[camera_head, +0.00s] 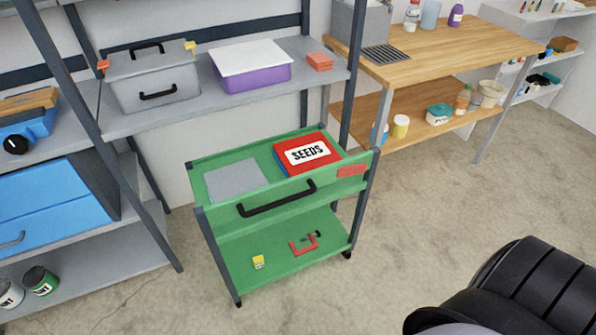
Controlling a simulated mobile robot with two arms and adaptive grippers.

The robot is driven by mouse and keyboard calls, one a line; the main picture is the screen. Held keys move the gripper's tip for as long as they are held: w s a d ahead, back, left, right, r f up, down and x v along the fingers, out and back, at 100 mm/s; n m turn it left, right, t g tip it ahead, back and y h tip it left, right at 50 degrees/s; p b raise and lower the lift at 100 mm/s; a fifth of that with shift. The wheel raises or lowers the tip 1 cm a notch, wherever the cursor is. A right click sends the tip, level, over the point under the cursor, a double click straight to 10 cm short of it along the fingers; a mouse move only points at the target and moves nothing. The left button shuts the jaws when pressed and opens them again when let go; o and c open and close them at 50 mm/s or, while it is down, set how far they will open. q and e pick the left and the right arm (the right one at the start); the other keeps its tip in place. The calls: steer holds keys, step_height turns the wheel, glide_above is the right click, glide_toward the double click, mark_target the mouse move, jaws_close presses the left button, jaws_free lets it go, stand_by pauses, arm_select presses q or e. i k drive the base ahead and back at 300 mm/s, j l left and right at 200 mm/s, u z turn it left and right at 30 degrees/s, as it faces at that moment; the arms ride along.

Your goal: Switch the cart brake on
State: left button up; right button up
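The green cart (232,222) stands on the concrete floor in front of the shelving, in the middle of the head view. It has grey corner posts, a black handle (277,199) on its front and small dark casters, one showing at the front right (347,254). A small red patch (351,170) is on the cart's upper right edge. I cannot make out a brake lever or its position. Neither of my grippers is in view.
A red SEEDS box (307,152) and a grey flat piece (236,180) lie on the cart's top. A red clamp (304,244) and a yellow item (258,262) lie on its lower shelf. Shelving is behind, a wooden workbench (440,48) at back right.

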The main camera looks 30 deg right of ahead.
mark_target(355, 169)
steer(key=z, duration=0.95)
